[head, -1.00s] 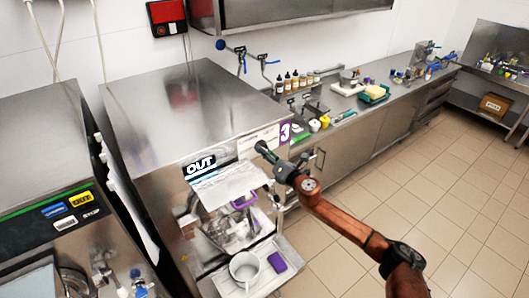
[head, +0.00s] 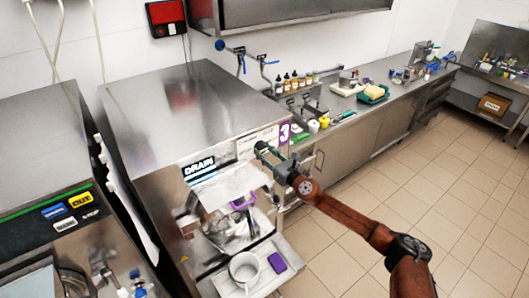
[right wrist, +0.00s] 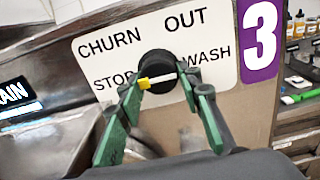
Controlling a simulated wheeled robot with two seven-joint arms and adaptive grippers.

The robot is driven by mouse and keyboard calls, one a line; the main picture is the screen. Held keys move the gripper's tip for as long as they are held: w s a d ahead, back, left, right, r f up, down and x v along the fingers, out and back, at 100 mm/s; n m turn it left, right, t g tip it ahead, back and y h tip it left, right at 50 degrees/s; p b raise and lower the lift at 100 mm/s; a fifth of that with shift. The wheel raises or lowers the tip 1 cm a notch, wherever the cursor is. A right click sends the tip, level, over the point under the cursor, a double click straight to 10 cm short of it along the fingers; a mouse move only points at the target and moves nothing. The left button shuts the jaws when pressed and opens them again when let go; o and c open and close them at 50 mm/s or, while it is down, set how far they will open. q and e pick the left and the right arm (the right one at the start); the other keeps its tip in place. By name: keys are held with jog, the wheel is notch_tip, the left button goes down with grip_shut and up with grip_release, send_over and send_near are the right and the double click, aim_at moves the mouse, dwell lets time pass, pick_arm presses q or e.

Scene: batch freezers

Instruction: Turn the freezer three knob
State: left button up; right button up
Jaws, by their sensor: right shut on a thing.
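The freezer three knob (right wrist: 157,66) is round and black, with a white bar ending in a yellow tip. It sits on a white label plate (right wrist: 100,50) reading CHURN, OUT, STOP and WASH, beside a purple 3 sign (right wrist: 260,38). The yellow tip points left, near STOP. My right gripper (right wrist: 163,84) is shut on the knob, with a green finger on each side. In the head view my right gripper (head: 263,152) is at the front panel of freezer three (head: 185,95) and hides the knob. The freezer's display (head: 200,168) reads DRAIN. My left gripper is not in view.
Below the panel, a white pot (head: 244,268) and a purple item (head: 277,263) stand on the freezer's front shelf. A counter (head: 365,140) with bottles and tools runs to the right. Another freezer (head: 40,140) is at left. The tiled floor at right is clear.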

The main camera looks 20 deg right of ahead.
jog(key=shift+f, duration=0.15)
dwell(0.3)
jog(key=o, duration=1.2)
jog(key=shift+c, duration=0.2)
jog(key=v, duration=1.2)
jog(key=shift+d, duration=0.1)
